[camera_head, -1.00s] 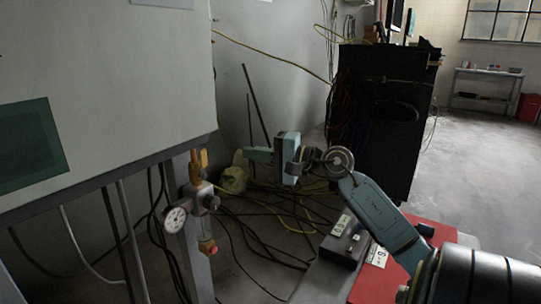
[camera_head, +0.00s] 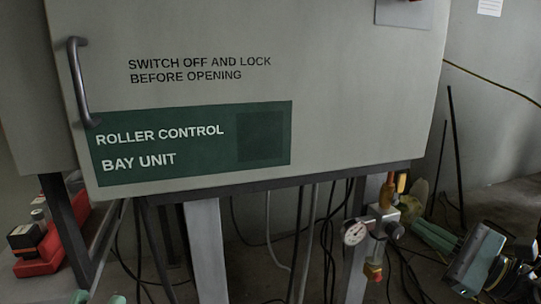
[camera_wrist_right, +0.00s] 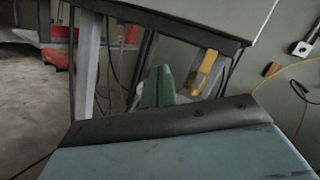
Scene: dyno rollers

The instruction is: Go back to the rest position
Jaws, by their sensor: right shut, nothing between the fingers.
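My right gripper (camera_head: 420,229) is at the lower right of the head view. Its green fingers are together, empty, and point left toward the valve and gauge assembly, to the right of it. In the right wrist view the closed green fingers (camera_wrist_right: 157,88) show past the blue-grey gripper body, beside a yellow valve handle (camera_wrist_right: 205,72); I see nothing between them. My left gripper (camera_head: 98,299) shows only as two green tips at the bottom left edge of the head view, with a gap between them. The rest of the left arm is out of view.
A grey cabinet (camera_head: 340,80) with a handle (camera_head: 80,80) and green panel fills the head view, standing on metal legs. A pressure gauge (camera_head: 355,231) hangs below its right side. Cables hang beneath the cabinet.

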